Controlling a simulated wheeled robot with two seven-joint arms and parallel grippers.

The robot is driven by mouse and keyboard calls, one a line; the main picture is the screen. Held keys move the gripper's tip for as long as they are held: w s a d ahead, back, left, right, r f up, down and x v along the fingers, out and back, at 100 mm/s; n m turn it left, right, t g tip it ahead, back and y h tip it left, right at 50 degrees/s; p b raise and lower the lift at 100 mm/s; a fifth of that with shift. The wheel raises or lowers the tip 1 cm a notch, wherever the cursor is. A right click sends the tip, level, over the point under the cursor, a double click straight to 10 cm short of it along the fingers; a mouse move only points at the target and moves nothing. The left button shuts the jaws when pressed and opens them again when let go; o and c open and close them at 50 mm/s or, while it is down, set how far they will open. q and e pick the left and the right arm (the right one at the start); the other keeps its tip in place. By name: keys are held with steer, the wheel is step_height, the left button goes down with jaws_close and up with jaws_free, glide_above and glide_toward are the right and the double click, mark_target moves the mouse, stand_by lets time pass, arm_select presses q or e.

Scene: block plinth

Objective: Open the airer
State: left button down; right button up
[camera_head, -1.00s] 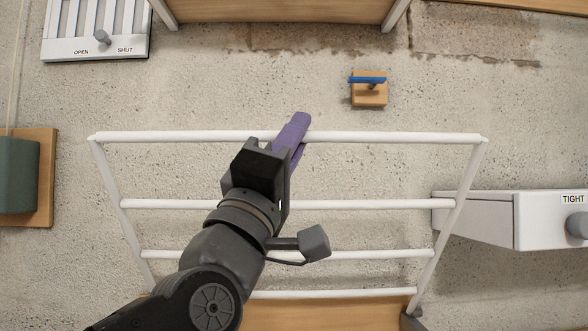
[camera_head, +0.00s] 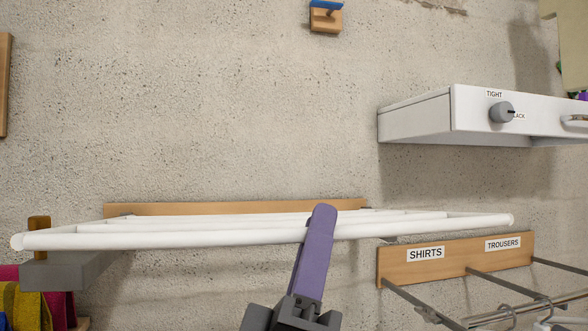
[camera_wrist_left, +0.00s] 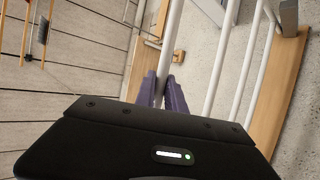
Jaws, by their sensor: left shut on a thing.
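The airer (camera_head: 180,239) is a white frame of parallel rods in front of the wall. In the head view it stands out from its wooden wall board (camera_head: 235,209), nearly level and seen almost edge-on. My left gripper (camera_head: 321,215), with purple fingers, is shut on the front rod right of its middle. In the left wrist view the fingers (camera_wrist_left: 163,88) close around a white rod (camera_wrist_left: 169,42), with more rods to the right. A grey bracket (camera_head: 75,270) sits under the airer's left end. My right gripper is out of view.
A white box with a TIGHT dial (camera_head: 502,112) juts from the wall at upper right. A SHIRTS and TROUSERS rail board (camera_head: 455,260) with rods and hangers is at lower right. Coloured cloths (camera_head: 35,300) are at lower left.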

arm_select(q)
step_height(320, 180, down, 5)
steer(key=shift+f, duration=0.1)
stand_by(0.3)
steer(key=c, duration=1.4)
jaws_free()
steer(key=v, duration=0.7)
steer(key=shift+s+f, duration=0.15)
steer(key=shift+s, duration=0.15)
steer(key=shift+a, duration=0.1)
